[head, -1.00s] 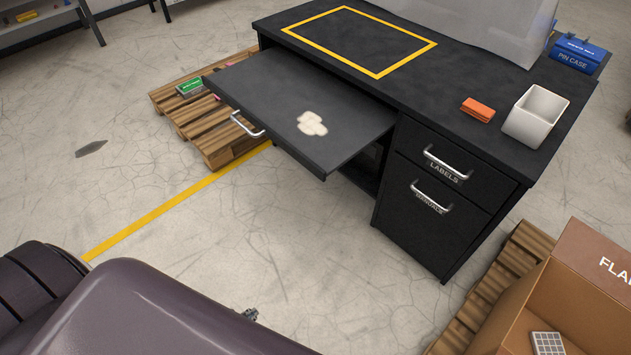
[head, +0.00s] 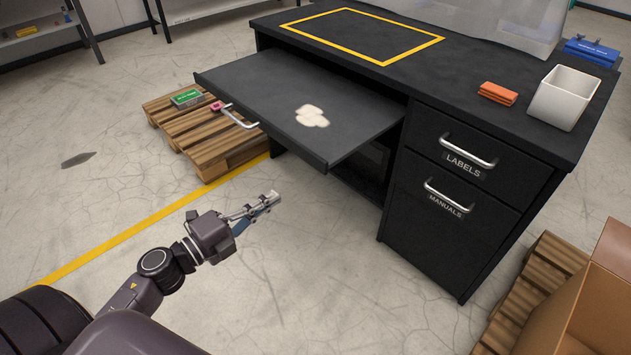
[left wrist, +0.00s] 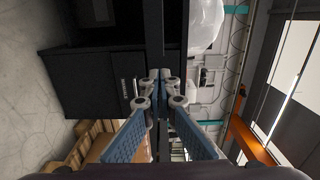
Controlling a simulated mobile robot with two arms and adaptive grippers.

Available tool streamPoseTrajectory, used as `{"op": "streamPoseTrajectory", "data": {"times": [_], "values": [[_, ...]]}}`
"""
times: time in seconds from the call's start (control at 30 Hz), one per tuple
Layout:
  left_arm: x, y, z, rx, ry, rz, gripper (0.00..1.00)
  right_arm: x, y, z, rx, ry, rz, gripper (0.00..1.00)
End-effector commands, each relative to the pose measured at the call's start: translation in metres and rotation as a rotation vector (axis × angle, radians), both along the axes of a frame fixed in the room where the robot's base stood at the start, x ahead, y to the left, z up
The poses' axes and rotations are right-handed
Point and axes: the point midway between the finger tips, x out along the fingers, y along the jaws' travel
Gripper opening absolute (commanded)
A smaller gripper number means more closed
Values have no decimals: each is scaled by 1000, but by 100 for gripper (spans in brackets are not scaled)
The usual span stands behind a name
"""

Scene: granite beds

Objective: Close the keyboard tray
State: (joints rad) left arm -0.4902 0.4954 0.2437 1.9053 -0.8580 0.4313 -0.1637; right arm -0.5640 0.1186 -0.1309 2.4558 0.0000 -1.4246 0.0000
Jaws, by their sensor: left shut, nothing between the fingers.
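The black keyboard tray (head: 270,120) is pulled out from under the desk in the head view. A metal handle (head: 238,118) is on its front edge, towards the left, and a pale patch (head: 312,117) marks its top. My left gripper (head: 272,198) is shut and empty, in front of the tray's front edge and apart from it in the picture. In the left wrist view the left gripper's fingers (left wrist: 159,78) meet in front of the dark desk. My right gripper is not in view.
The black desk (head: 480,95) has drawers labelled LABELS (head: 465,160) and MANUALS (head: 450,205) right of the tray opening. A wooden pallet (head: 215,150) lies beyond the tray's left side. A cardboard box (head: 590,300) stands at the lower right. Concrete floor before the tray is clear.

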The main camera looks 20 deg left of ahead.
Motion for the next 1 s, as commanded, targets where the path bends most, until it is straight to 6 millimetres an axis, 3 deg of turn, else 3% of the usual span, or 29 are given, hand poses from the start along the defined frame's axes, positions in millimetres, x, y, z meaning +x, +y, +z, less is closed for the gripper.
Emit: {"op": "streamPoseTrajectory", "data": {"times": [0.17, 0.7, 1.0], "values": [[7, -7, 5, 19, -17, -17, 0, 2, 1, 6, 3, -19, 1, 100], [96, -43, 6, 17, -17, -14, 0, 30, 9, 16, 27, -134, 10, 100], [125, -55, 5, 16, -14, -12, 0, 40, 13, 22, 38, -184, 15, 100]]}}
